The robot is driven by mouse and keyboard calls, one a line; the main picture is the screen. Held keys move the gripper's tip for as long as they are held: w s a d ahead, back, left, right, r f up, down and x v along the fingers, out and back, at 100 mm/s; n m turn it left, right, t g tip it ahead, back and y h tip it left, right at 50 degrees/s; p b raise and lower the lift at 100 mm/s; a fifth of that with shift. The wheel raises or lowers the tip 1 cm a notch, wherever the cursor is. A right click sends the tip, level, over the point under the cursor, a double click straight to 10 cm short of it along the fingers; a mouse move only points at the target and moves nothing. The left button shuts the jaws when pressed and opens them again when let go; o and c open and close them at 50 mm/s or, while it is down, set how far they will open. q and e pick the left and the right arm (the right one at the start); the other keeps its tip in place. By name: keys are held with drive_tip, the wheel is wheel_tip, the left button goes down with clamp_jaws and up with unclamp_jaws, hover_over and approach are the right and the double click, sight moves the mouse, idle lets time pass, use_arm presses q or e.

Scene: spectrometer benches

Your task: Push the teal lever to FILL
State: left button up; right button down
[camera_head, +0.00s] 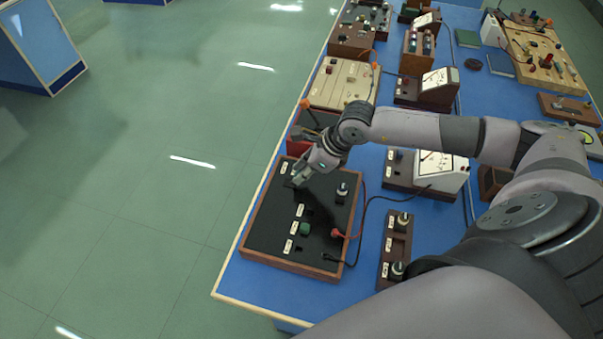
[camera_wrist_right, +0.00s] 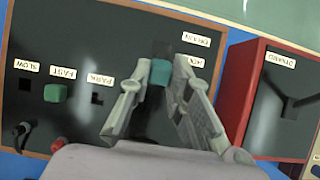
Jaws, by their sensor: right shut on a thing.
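The teal lever (camera_wrist_right: 160,72) shows as a teal block between the fingertips in the right wrist view. It is on a black panel (camera_wrist_right: 90,30) with a wooden frame, which also shows in the head view (camera_head: 272,222). My right gripper (camera_wrist_right: 162,92) is shut on the teal lever, at the panel's far left part in the head view (camera_head: 297,183). The gripper hides the lever in the head view. Small white labels stand beside the slots; I cannot read FILL on any of them. My left gripper is not in view.
A green knob (camera_wrist_right: 55,93) sits by the FAST label on the same panel. A red-sided box (camera_wrist_right: 275,95) stands close beside the panel. Red and black cables (camera_head: 362,215) run from the panel's right side. Several other instruments crowd the blue bench (camera_head: 258,293).

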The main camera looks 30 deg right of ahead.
drive_tip(key=c, duration=1.5)
unclamp_jaws()
drive_tip(key=v, duration=1.2)
